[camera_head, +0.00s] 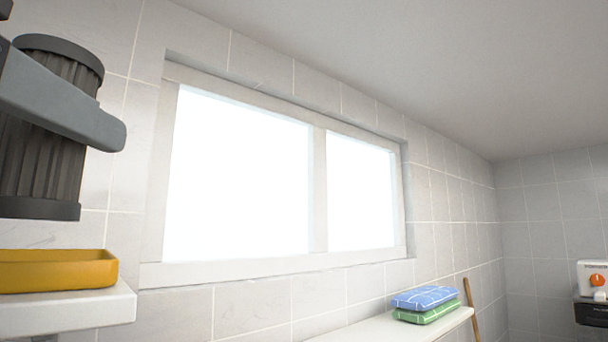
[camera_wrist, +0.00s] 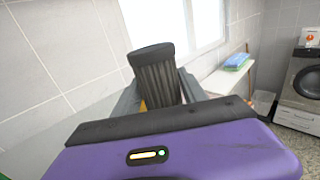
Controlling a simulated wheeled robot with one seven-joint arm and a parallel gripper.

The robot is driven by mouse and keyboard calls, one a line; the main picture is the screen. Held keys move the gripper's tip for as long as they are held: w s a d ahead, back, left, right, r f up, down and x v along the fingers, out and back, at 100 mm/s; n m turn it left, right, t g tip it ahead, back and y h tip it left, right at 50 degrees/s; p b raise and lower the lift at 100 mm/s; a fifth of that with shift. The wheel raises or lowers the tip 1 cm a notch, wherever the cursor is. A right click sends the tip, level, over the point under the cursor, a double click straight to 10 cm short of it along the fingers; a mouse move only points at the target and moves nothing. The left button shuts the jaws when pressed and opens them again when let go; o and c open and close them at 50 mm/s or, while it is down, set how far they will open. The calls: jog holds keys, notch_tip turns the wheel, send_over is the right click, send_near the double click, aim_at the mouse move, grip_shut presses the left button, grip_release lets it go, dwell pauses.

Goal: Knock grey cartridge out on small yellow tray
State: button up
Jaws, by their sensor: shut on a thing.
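The grey cartridge (camera_head: 38,165) is a pleated dark grey cylinder with a solid cap at each end, at the left of the head view. It stands nearly upright in my gripper (camera_wrist: 158,92), whose grey fingers lie on either side of it. The cartridge also shows in the wrist view (camera_wrist: 155,68). The small yellow tray (camera_head: 60,272) sits on a white ledge below it, with a gap between them in the head view. The tray's inside is hidden, and only a sliver of yellow shows behind the cartridge in the wrist view.
The white ledge (camera_head: 80,310) ends just right of the tray. A tiled wall with a bright window (camera_head: 245,180) is behind. Folded blue (camera_head: 425,297) and green (camera_head: 428,313) towels lie on a shelf (camera_head: 385,328). A washing machine (camera_wrist: 303,75) stands far right.

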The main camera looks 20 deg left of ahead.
jog(key=shift+s+d+b, duration=0.35)
jog(key=shift+s+d, duration=0.05)
jog(key=shift+d, duration=0.4)
jog(key=shift+s+d+b, duration=0.3)
jog(key=shift+s+d, duration=0.1)
jog(key=shift+d, duration=0.4)
